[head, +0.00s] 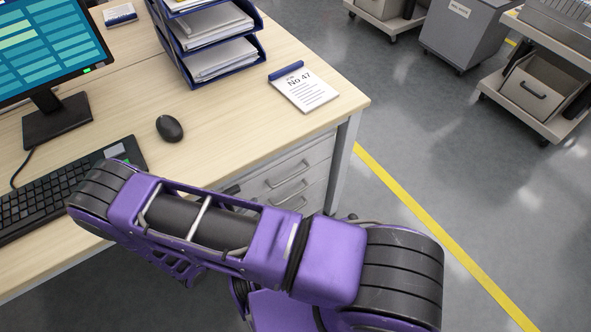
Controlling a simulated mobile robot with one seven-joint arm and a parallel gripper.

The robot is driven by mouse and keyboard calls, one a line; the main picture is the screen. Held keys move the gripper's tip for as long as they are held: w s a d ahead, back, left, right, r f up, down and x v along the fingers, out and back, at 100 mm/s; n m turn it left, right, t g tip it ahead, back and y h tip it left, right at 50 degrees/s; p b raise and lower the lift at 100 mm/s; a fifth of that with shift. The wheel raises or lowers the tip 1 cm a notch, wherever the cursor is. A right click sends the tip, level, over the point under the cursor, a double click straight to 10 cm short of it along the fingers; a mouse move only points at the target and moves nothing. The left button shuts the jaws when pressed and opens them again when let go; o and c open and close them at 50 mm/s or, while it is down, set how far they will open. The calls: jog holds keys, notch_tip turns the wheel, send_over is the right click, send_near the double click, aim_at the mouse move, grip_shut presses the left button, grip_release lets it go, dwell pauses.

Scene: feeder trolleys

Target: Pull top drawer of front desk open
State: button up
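The front desk (225,140) has a light wood top. Under its right end is a pale grey drawer unit with bar handles. The top drawer (312,155) is the uppermost front, just below the desktop, with its handle (288,172) in view. Its front looks flush with the unit, though my purple arm covers the left and lower parts. A small dark part, possibly of my gripper (231,189), shows between my arm and the drawer unit, left of the handle. The fingers are hidden, so I cannot tell whether they are open or touching anything.
On the desk are a monitor (50,60), keyboard (60,190), mouse (170,128), blue paper trays (258,58) and a notepad (308,92). A metal desk leg (344,165) stands right of the drawers. Grey floor with a yellow line (430,225) is open to the right; trolleys stand beyond.

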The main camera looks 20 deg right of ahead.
aim_at(290, 178)
jog(key=b+x, duration=0.1)
jog(key=x, duration=1.6)
jog(key=shift+d, duration=0.2)
grip_shut()
dwell(0.7)
